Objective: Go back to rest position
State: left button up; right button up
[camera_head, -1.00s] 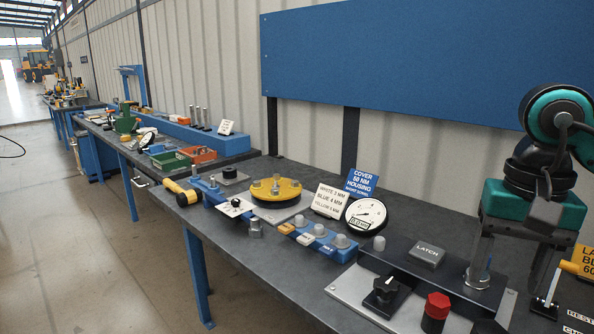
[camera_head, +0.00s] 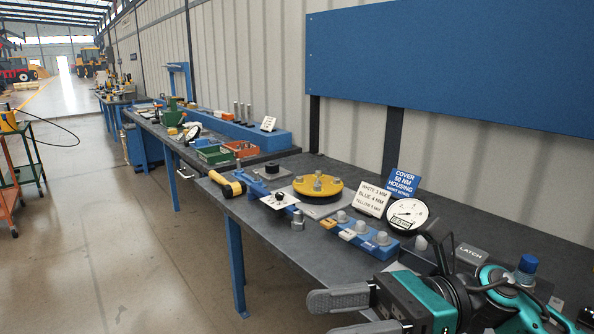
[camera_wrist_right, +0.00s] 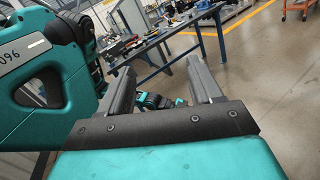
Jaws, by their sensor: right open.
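My right gripper (camera_head: 322,316) comes in from the lower right of the head view, with its grey fingers pointing left. It is in front of the workbench (camera_head: 268,215) edge, apart from the things on the bench. In the right wrist view the two fingers (camera_wrist_right: 160,68) stand wide apart with nothing held between them, facing the bench legs and floor. My left gripper is not in view. My right arm hides part of the bench's near right end, including much of the area around the grey latch block (camera_head: 474,254).
The bench holds a yellow round flange (camera_head: 318,185), a yellow-handled tool (camera_head: 229,187), a blue block with grey knobs (camera_head: 378,243), a dial gauge (camera_head: 407,216) and signs. A blue panel (camera_head: 450,60) hangs behind. The floor (camera_head: 120,240) to the left is clear; a cart (camera_head: 30,165) stands far left.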

jog(key=w+d+f+m+t+h, duration=0.2)
jog(key=w+f+m+t, duration=0.15)
jog(key=m+t, duration=0.55)
jog(key=w+d+f+m+t+h, duration=0.2)
jog(key=f+m+t, duration=0.25)
jog(key=m, duration=0.85)
jog(key=w+d+f+m+t+h, duration=0.25)
jog(key=m+t, duration=0.45)
jog(key=m, duration=0.4)
jog(key=s+d+f+m+g+h, duration=0.2)
jog(key=s+f+m+h, duration=0.1)
jog(key=f+m, duration=0.3)
jog(key=s+d+f+m+g+h, duration=0.2)
jog(key=s+f+m, duration=0.3)
jog(key=f, duration=0.6)
jog(key=s+d+f+m+g+h, duration=0.2)
jog(key=s+f+m+h, duration=0.2)
jog(key=f, duration=0.4)
jog(key=m+h, duration=0.1)
jog(key=m, duration=0.1)
jog(key=shift+s+f+m, duration=0.15)
jog(key=shift+m, duration=0.25)
jog(key=shift+d+g, duration=0.15)
jog(key=shift+g, duration=0.1)
